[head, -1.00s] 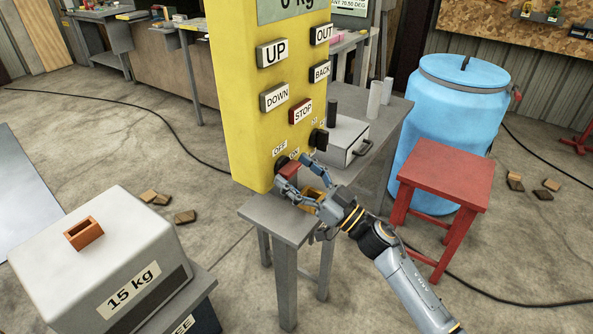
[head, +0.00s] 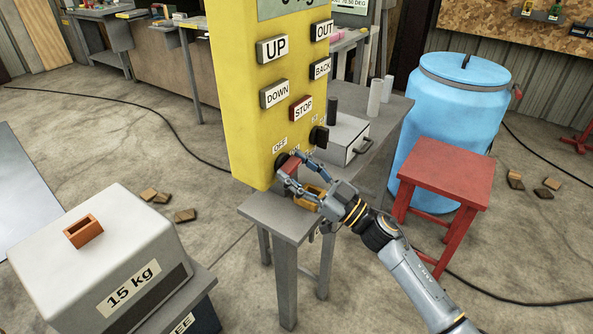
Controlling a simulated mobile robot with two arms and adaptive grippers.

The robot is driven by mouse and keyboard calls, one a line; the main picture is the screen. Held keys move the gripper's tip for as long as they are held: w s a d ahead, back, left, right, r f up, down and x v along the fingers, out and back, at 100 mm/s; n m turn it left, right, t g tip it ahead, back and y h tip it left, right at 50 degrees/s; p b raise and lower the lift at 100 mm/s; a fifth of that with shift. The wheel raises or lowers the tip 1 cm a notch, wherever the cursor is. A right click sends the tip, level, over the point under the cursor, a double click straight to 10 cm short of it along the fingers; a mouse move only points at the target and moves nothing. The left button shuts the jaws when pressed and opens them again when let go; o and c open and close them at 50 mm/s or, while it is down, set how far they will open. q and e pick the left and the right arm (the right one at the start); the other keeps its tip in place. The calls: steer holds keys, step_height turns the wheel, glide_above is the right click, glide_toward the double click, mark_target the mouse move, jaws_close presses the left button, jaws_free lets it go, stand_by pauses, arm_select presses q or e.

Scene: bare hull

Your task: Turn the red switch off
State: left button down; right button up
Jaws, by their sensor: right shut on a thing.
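The red switch (head: 291,167) sits low on the front of the yellow control panel (head: 243,110), on a dark round base just below the OFF label (head: 280,145). The ON label beside it is mostly covered by my fingers. My right gripper (head: 292,170) reaches in from the lower right, with its fingers on both sides of the red handle and shut on it. The handle's exact angle is hard to tell behind the fingers. My left gripper is not in view.
A grey bench (head: 270,218) stands under the panel, with a yellow-orange object (head: 308,198) beneath my gripper. A black knob (head: 319,137) and the STOP button (head: 301,109) are close above. A red stool (head: 446,172) and blue barrel (head: 450,110) stand right.

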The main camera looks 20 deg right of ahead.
steer(key=n+g, duration=0.1)
steer(key=n, duration=0.2)
steer(key=n+g+y+b, duration=0.1)
steer(key=n, duration=0.2)
steer(key=shift+d+g+y, duration=0.1)
steer(key=shift+g+y, duration=0.2)
steer(key=n+g, duration=0.2)
steer(key=n, duration=0.3)
steer(key=n+g, duration=0.2)
steer(key=n, duration=0.3)
steer(key=shift+r, duration=0.1)
steer(key=shift+n+g+h+p, duration=0.3)
steer(key=shift+n+g+h, duration=0.2)
steer(key=shift+n, duration=1.4)
steer(key=o, duration=1.2)
steer(key=shift+c, duration=0.2)
